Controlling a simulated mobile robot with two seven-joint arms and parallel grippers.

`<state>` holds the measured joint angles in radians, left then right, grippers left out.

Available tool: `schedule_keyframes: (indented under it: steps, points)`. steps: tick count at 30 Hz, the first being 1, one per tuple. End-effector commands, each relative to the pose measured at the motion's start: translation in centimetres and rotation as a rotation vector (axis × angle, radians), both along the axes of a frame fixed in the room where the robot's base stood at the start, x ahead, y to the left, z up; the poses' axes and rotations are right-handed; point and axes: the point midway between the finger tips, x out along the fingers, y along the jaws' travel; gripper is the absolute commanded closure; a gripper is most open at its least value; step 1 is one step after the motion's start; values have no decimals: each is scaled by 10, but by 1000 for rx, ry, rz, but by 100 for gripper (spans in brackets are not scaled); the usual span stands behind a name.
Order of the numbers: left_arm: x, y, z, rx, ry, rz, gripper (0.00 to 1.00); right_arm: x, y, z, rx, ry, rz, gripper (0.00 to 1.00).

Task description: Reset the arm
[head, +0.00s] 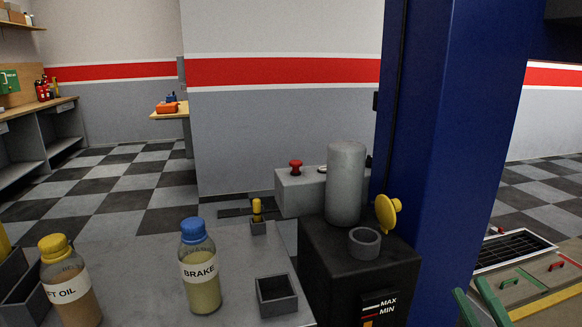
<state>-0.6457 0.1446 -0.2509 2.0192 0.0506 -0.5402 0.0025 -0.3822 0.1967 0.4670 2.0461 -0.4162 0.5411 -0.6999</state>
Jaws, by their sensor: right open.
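Two green bars at the bottom right look like the fingers of my right gripper (478,303); they stand apart with nothing seen between them. The rest of that arm is out of view or cannot be made out. They are to the right of the blue post, apart from the bottles and the black reservoir (340,262). My left gripper is not in view.
On the grey top (138,262) stand a blue-capped BRAKE bottle (200,270), a yellow-capped oil bottle (69,285) and an empty square holder (277,295). The reservoir's yellow cap (388,211) is beside its open neck (365,243). A blue post (455,130) blocks the right.

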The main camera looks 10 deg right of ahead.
Motion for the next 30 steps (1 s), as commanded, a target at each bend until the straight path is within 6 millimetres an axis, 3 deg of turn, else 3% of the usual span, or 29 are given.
schedule_keyframes:
  steps: [1, 4, 8, 12, 15, 19, 20, 21, 30]
  points:
    - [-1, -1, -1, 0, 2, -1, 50, 9, 10, -29, 146, 99, 36, 33]
    - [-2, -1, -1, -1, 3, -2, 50, 20, 28, -83, 424, 287, 81, 33]
    - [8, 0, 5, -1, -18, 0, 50, 18, 70, -163, 784, 554, 117, 33]
    - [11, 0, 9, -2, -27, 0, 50, -10, 129, -245, 1128, 855, 108, 33]
    - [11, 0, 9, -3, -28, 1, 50, -43, 176, -291, 1330, 1061, 76, 33]
    - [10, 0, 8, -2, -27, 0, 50, -98, 235, -335, 1547, 1320, 3, 33]
    - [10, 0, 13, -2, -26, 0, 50, -110, 245, -337, 1584, 1367, -17, 33]
    - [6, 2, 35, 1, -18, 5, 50, -105, 235, -310, 1573, 1335, -19, 33]
    - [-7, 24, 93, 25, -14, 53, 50, -113, 213, -249, 1576, 1289, -59, 33]
